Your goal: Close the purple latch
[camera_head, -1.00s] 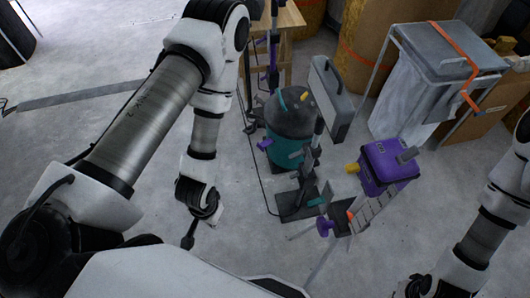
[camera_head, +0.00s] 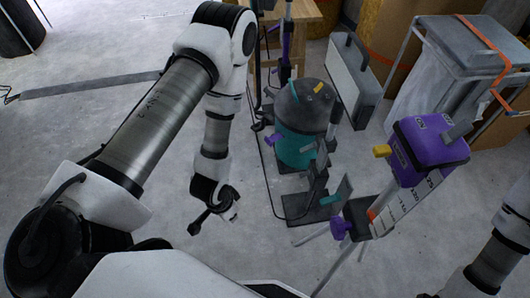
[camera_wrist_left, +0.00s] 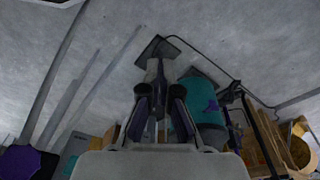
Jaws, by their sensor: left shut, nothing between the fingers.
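Several purple parts show in the head view, and I cannot tell for sure which is the latch. A purple knob (camera_head: 341,229) sits on a small dark stand low in the middle. A small purple clip (camera_head: 273,139) is on the side of the teal canister (camera_head: 297,150). A purple lever (camera_head: 286,40) is on the upright pole behind. My left gripper (camera_head: 215,215) is shut and empty, above the floor left of the canister and the stand. In the left wrist view its fingers (camera_wrist_left: 157,85) point toward a dark base plate. My right gripper is outside the frame.
A purple box (camera_head: 430,148) with a yellow knob (camera_head: 382,151) stands at the right. A grey case (camera_head: 352,80) is behind the canister. A grey lidded bin (camera_head: 470,50) is at the back right. The floor at left is mostly clear.

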